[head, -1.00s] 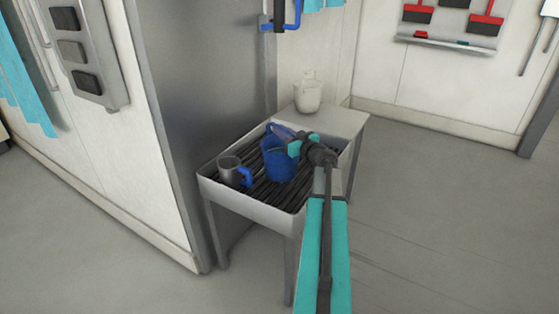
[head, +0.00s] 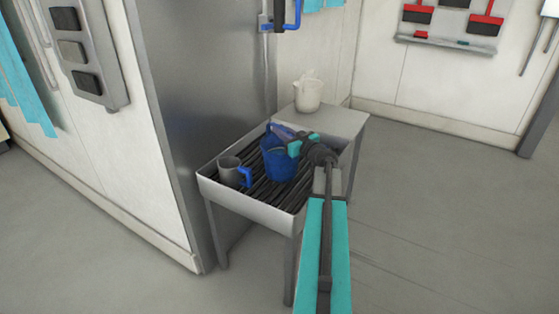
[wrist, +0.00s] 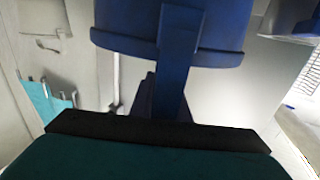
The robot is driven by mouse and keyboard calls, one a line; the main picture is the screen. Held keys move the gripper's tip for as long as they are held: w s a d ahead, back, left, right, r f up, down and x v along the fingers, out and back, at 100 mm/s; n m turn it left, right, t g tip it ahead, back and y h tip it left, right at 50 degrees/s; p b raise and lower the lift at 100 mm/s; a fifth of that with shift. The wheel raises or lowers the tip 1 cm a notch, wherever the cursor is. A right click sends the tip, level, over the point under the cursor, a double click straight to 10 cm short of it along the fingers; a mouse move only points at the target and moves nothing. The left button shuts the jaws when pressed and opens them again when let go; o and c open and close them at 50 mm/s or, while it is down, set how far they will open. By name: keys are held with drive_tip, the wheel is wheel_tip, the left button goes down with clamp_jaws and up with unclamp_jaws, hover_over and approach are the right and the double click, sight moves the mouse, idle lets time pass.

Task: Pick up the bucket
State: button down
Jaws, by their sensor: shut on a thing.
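The blue bucket (head: 279,165) stands in the grey slatted tray of a low stand (head: 262,213), under the wall tap. My gripper (head: 293,144) reaches in from the right, at the bucket's upper right side, and is shut on the bucket. In the wrist view, the blue bucket (wrist: 170,30) fills the top middle, with a blue strip running down from it to the dark edge of my gripper. The fingertips are mostly hidden, and I cannot see exactly which part they hold.
A grey mug with a blue handle (head: 230,171) stands left of the bucket in the tray. A white jug (head: 307,94) stands on the stand's back shelf. A tap with a blue handle (head: 280,15) hangs above. A steel panel (head: 205,110) rises close on the left. The floor at right is clear.

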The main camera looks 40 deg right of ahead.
drive_tip(key=shift+r, duration=0.15)
drive_tip(key=shift+r, duration=0.1)
drive_tip(key=shift+r, duration=4.9)
drive_tip(key=shift+r+p, duration=0.1)
drive_tip(key=shift+p, duration=0.2)
